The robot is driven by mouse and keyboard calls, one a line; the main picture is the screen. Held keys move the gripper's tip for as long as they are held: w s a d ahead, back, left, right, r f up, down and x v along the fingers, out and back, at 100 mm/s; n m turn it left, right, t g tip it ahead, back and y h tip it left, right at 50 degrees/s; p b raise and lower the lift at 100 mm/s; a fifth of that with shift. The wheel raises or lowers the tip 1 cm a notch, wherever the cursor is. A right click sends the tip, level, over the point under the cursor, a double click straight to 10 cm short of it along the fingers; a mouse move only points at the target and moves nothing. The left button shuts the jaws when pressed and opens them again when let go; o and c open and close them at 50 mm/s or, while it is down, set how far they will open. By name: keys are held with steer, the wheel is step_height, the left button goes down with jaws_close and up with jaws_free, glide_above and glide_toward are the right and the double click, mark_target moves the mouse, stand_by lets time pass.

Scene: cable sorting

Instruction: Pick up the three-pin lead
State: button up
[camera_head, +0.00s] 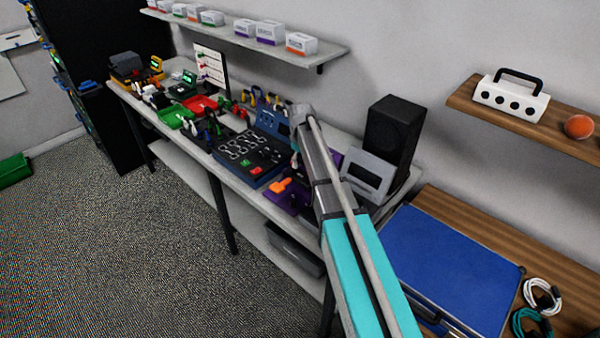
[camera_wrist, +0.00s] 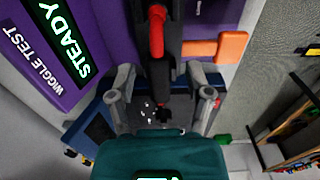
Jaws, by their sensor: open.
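My gripper (camera_wrist: 165,90) is open in the wrist view, with one grey finger on each side. A dark lead-like piece with a red upper section (camera_wrist: 157,32) hangs between the fingers, apart from both. I cannot tell whether it is the three-pin lead, as its pins are not visible. Behind it is a purple wiggle-test unit (camera_wrist: 55,50) whose screen reads STEADY, with an orange handle (camera_wrist: 232,47). In the head view the orange handle (camera_head: 280,185) shows on the purple base beside my arm, which hides my gripper there.
Green (camera_head: 172,115) and red trays lie farther left. A grey framed unit (camera_head: 368,175) and black speaker (camera_head: 393,135) are close on the right. A blue case (camera_head: 450,260) lies on the wooden table.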

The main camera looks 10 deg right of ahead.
stand_by(0.5)
jaws_close()
